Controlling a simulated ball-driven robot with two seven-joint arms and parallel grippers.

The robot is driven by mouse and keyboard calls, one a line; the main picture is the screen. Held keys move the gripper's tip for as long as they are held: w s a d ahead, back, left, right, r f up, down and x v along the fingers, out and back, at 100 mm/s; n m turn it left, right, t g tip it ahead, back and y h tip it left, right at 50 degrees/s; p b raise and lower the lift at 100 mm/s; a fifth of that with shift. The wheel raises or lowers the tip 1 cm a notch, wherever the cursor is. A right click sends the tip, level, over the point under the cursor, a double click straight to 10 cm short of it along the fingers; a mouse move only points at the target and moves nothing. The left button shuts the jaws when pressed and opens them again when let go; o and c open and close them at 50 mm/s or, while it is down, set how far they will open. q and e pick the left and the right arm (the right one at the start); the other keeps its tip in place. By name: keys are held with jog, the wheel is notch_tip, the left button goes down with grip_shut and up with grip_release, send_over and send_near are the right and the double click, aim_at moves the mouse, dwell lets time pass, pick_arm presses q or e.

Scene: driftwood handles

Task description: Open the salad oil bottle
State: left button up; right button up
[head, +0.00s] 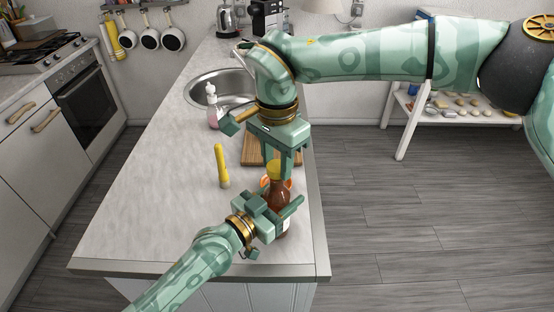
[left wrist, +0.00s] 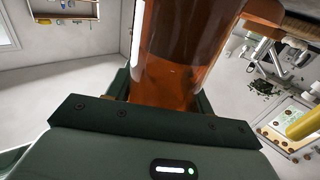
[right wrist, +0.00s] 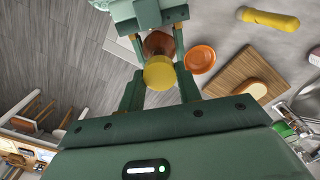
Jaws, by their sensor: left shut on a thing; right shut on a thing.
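The salad oil bottle is brown, with its body (head: 274,192) upright near the front right corner of the counter. Its yellow cap (head: 274,167) is on top and also shows in the right wrist view (right wrist: 160,72). My left gripper (head: 272,211) is shut on the bottle's body from the side. The brown body fills the middle of the left wrist view (left wrist: 175,55). My right gripper (head: 282,158) points down from above and is shut on the yellow cap. In the right wrist view the cap sits between its two fingers.
An orange bowl (right wrist: 200,59) stands close beside the bottle. A wooden board (right wrist: 226,73) with a bread-like piece (right wrist: 249,91) lies behind it. A pink-white pump bottle (head: 212,106) is near the sink (head: 203,92). The counter's left front is clear.

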aim_at(277, 165)
jog(key=shift+r, duration=2)
pick_arm(q)
jog(key=o, duration=1.5)
jog(key=shift+c, duration=0.2)
